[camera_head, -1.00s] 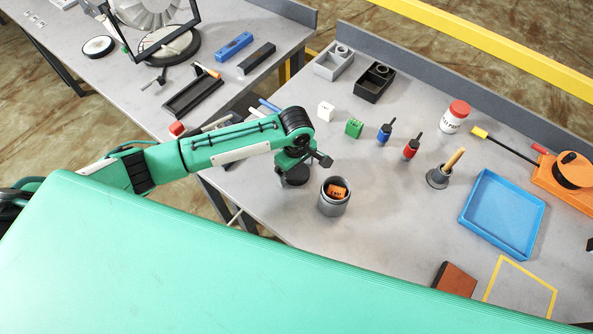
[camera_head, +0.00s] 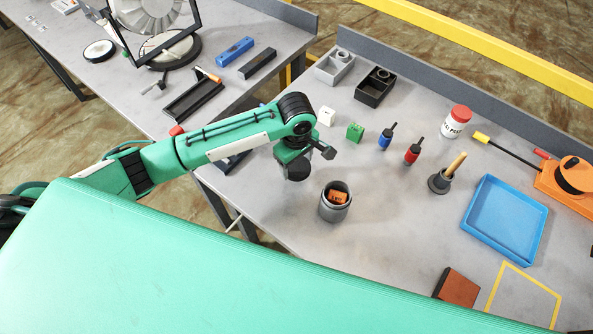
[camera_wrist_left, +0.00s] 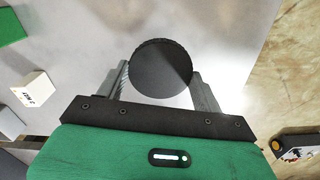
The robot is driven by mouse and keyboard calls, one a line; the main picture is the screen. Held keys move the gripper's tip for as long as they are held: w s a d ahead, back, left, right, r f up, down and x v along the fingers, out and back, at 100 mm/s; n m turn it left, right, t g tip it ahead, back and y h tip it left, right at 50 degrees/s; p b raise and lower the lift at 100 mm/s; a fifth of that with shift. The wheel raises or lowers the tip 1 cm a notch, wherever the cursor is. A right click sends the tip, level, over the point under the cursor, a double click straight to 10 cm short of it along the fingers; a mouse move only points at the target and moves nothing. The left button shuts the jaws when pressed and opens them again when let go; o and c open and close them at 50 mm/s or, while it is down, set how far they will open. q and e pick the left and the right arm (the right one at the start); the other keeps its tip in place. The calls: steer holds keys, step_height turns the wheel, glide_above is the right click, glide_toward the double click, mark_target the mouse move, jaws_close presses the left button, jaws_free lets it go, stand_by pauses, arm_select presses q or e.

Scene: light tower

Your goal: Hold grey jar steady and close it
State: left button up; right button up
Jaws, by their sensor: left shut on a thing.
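The grey jar (camera_head: 334,212) stands upright and open on the table in the head view, with an orange block (camera_head: 338,197) inside. My left gripper (camera_head: 298,166) is just to the left of the jar, apart from it. It is shut on a round dark lid (camera_head: 298,173), held top up and seemingly above the table. In the left wrist view the lid (camera_wrist_left: 160,68) sits between both fingers of the left gripper (camera_wrist_left: 160,82). My right gripper is not in view.
A blue tray (camera_head: 505,217) lies to the right.

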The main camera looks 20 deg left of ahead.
mark_target(297, 166)
arm_select(q)
step_height(297, 166, up, 15)
steer(key=shift+f, duration=0.2)
